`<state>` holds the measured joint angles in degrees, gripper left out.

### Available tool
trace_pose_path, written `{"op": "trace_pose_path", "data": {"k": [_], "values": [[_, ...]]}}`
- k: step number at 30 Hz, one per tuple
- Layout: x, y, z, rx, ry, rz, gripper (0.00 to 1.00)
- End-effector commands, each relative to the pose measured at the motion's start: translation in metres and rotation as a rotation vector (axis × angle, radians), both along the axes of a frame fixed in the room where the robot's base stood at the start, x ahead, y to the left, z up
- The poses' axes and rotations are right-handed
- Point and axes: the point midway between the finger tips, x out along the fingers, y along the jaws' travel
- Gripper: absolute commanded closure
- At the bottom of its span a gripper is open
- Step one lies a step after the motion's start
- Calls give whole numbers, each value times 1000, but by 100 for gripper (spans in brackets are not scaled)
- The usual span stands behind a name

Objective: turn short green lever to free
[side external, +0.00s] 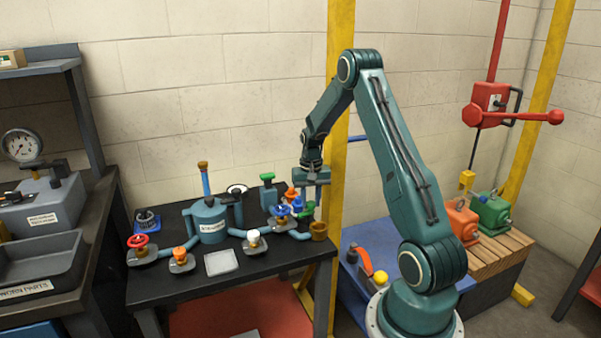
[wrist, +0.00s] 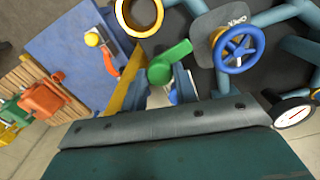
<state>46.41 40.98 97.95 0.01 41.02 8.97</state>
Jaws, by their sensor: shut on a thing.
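The short green lever (wrist: 176,54) shows in the wrist view just beyond my gripper (wrist: 166,82), with its round end between the fingers and its arm pointing up and right. In the side view a small part of the lever (side external: 309,208) shows below my gripper (side external: 313,194), at the right end of the black table. My gripper points down and is shut on the lever. The fingers and palm hide part of the lever and its mount.
A blue handwheel (wrist: 239,50) is close beside the lever, with a brass-coloured open pipe end (side external: 319,231) near it. Another green-topped valve (side external: 267,178) stands behind. A yellow post (side external: 338,90) rises close to my gripper. A blue table (side external: 352,287) stands to the right.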

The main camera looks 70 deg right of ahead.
Motion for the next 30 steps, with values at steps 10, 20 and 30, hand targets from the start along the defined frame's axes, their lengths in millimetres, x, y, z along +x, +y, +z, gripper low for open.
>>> {"op": "trace_pose_path", "data": {"k": [10, 20, 30], "values": [[-1, 1, 0, 2, 2, -191, 94], [-1, 1, 0, 2, 2, -229, 94], [0, 1, 0, 2, 2, -227, 50]]}}
